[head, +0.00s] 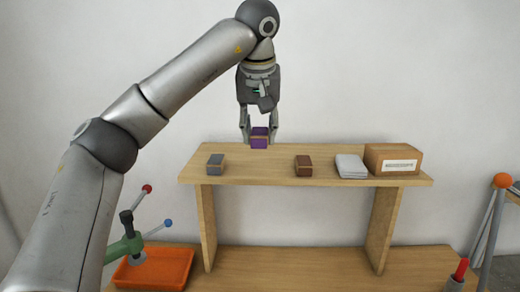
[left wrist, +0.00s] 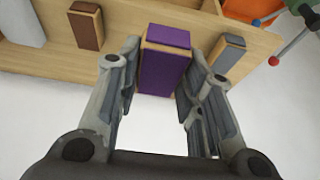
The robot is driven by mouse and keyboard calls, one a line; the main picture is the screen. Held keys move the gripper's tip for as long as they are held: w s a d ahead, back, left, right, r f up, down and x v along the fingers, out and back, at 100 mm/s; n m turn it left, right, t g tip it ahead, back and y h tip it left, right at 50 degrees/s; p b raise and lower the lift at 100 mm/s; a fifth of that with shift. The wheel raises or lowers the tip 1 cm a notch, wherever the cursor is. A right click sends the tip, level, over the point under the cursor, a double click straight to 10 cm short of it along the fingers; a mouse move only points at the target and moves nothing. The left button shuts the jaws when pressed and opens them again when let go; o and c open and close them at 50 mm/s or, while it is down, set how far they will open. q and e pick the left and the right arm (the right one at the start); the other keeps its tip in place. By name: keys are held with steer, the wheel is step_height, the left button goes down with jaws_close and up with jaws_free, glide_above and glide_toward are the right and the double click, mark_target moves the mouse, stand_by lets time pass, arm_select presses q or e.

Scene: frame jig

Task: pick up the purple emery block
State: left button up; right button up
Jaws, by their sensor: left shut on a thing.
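The purple emery block (head: 260,138) is between the fingers of my left gripper (head: 260,136), over the back part of the wooden shelf. In the left wrist view the purple block (left wrist: 165,68) has a wood-coloured body and sits between the two fingertips of the left gripper (left wrist: 163,75). The gripper is shut on it. I cannot tell for sure whether the block is clear of the shelf or touching it. My right gripper is not in view.
The shelf (head: 250,178) also holds a grey block (head: 215,163), a brown block (head: 304,165), folded grey cloths (head: 351,166) and a cardboard box (head: 393,159). Below are an orange tray (head: 155,270) and a green clamp (head: 125,246). The shelf's middle is clear.

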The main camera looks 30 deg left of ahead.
arm_select(q)
steer(key=s+d+r+b, duration=0.1)
steer(key=s+d+r, duration=0.3)
steer(key=s, duration=0.3)
steer(key=shift+s+d, duration=0.25)
steer(key=shift+s, duration=0.15)
